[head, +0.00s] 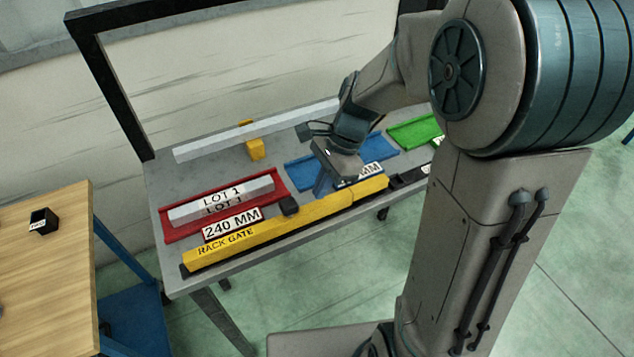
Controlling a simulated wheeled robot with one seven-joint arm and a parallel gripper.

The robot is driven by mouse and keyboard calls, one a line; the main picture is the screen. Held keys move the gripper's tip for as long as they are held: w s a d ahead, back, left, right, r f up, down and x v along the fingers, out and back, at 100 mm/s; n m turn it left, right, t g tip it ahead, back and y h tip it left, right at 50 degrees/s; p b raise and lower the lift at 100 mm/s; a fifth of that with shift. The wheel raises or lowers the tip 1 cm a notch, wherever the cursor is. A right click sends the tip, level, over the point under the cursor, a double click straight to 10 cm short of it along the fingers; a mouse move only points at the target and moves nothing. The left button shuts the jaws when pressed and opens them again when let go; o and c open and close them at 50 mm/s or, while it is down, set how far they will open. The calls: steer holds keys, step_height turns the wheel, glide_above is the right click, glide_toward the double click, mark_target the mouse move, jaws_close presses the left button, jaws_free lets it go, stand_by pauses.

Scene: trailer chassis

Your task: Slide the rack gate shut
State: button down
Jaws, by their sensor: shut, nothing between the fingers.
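The rack gate (290,222) is a long yellow bar lettered RACK GATE. It lies along the front edge of the grey rack table, in front of the red tray and part of the blue tray. A small black block (289,205), perhaps its handle, sits against its back side near the middle. My gripper (322,188) is shut and empty. It points down over the blue tray, just behind the gate and to the right of the black block. I cannot tell whether the fingertips touch the gate.
A red tray (183,233) holds a grey bar marked LOT 1. The blue tray (297,177) and a green tray (413,132) lie to the right. A yellow block (255,149) stands behind. A black frame rises at the back left. A wooden table (50,275) stands left.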

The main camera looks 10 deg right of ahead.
steer(key=v, duration=1)
steer(key=shift+b, duration=0.3)
steer(key=shift+d, duration=0.1)
steer(key=s+d+f+n+t+h, duration=0.1)
steer(key=s+d+n+t+h, duration=0.1)
steer(key=s+n, duration=0.4)
steer(key=s+d+f+n+t+h, duration=0.1)
steer(key=s+d+n+t+h, duration=0.1)
steer(key=s+n, duration=0.5)
steer(key=shift+d+n+t, duration=0.3)
steer(key=shift+d+n, duration=0.15)
steer(key=shift+n, duration=0.15)
steer(key=shift+s+d, duration=0.1)
steer(key=shift+d, duration=0.05)
